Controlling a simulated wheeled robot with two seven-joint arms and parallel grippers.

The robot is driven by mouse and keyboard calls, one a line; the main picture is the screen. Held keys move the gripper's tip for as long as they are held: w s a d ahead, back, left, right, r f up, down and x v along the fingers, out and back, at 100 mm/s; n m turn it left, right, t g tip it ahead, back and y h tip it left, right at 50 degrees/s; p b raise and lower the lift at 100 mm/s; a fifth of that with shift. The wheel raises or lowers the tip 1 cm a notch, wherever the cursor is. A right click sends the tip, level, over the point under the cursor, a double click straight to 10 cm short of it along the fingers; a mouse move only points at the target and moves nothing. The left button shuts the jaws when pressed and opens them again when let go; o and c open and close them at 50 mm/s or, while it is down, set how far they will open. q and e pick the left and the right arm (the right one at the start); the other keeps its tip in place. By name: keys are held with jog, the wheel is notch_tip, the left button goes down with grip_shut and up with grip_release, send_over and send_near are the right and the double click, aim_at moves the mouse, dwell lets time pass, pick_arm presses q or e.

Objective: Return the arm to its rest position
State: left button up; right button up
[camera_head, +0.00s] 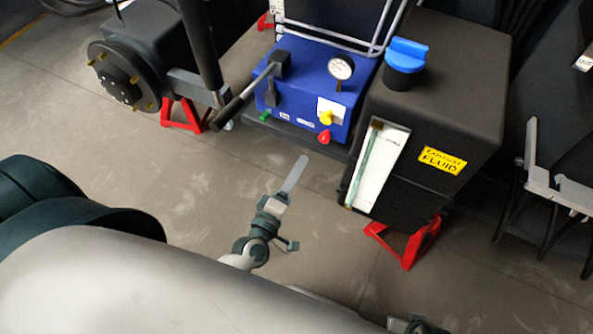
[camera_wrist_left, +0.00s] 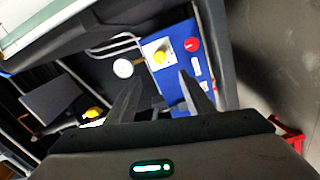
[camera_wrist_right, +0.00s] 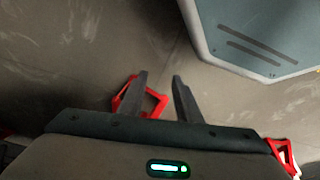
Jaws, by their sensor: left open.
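In the head view my left gripper (camera_head: 296,170) reaches over the floor in the middle, in front of the blue box, seen nearly edge-on. In the left wrist view its two fingers (camera_wrist_left: 160,90) stand apart with nothing held, and the blue box's panel shows beyond them. The right gripper's fingers (camera_wrist_right: 160,83) are apart and empty in the right wrist view, with floor and a red stand (camera_wrist_right: 145,104) beyond. In the head view the right gripper cannot be made out clearly.
The blue box (camera_head: 300,95) has a lever, gauge and knobs. The black exhaust-fluid tank (camera_head: 460,100) with a blue cap (camera_head: 406,55) stands to its right. A wheel hub (camera_head: 122,75) and a red stand (camera_head: 182,116) are at left. Bare floor lies between.

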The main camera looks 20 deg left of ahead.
jog(key=shift+w+f, duration=0.1)
jog(key=shift+w, duration=0.05)
pick_arm(q)
jog(key=s+d+f+m+g+h+p, duration=0.1)
jog(key=s+d+f+m+g+p, duration=0.15)
jog(key=f+m, duration=0.35)
jog(key=s+d+f+m+g+h+p, duration=0.1)
jog(key=s+f+m+g+h+p, duration=0.2)
jog(key=f, duration=0.5)
jog(key=s+a+f+m+g+y+p, duration=0.2)
jog(key=s+f+m+g, duration=0.5)
jog(key=s+f, duration=0.7)
jog(key=shift+s+a+f+m+y, duration=0.15)
jog(key=shift+a+f+m+y, duration=0.25)
jog(key=shift+a+m+y, duration=0.25)
pick_arm(e)
notch_tip(320, 180, down, 8)
jog(key=a+t, duration=0.2)
jog(key=shift+w+a+f+t+y, duration=0.15)
jog(key=shift+w+a+t+y, duration=0.15)
jog(key=shift+w+y, duration=0.1)
pick_arm(q)
jog(key=shift+s, duration=0.1)
pick_arm(e)
jog(key=shift+w, duration=0.1)
